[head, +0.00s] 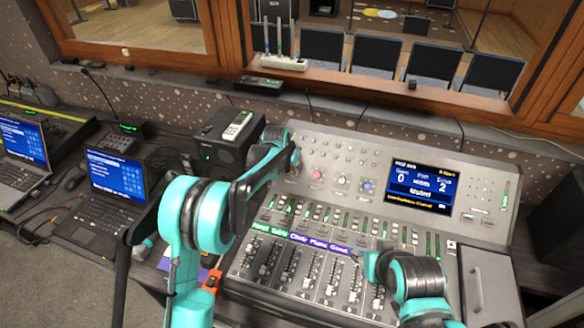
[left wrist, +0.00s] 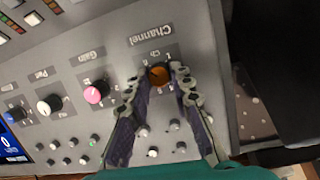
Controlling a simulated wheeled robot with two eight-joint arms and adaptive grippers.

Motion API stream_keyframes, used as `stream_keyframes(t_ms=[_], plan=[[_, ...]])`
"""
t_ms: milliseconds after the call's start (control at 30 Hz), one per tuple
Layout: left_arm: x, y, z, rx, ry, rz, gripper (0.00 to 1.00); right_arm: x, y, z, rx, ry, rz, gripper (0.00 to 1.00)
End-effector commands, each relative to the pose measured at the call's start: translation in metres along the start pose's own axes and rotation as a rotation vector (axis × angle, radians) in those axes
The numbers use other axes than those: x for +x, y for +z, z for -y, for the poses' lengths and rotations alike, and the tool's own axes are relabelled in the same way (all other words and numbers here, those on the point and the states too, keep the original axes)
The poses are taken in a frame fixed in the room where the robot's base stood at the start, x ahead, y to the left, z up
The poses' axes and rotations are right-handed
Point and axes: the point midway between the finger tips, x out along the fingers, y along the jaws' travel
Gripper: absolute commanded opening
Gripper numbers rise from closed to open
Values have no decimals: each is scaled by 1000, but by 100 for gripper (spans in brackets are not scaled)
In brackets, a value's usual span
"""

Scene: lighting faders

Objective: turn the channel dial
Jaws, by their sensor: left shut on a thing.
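The channel dial (left wrist: 158,73) is an orange-brown knob below the "Channel" lettering in the left wrist view. My left gripper (left wrist: 158,79) has a finger on each side of it and is shut on it. In the head view my left gripper (head: 292,165) is at the upper left of the mixing console (head: 262,283) and hides most of the dial. The console's screen (head: 420,188) is lit blue, with small text. My right arm is over the faders at the lower right; its fingers do not show clearly.
A pink gain knob (left wrist: 96,92) and a white pan knob (left wrist: 48,105) sit in the dial's row, with small buttons nearby. Several faders (head: 310,272) fill the console's front. A dark speaker box (head: 217,150) with a white remote (head: 237,126) stands left of the console.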

Motion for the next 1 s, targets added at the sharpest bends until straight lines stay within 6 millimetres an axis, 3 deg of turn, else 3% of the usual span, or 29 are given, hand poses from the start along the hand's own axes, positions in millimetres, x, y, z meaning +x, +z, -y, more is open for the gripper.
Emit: stream_keyframes(t_ms=[533,567,633,1000], plan=[[0,1,0,26,-6,3,0,0,0,0,0,0,0,40],[0,1,0,26,-6,3,24,0,0,0,0,0,0,40],[0,1,0,26,-6,3,43,0,0,0,0,0,0,40],[-4,0,0,25,-6,2,43,0,0,0,0,0,0,40]])
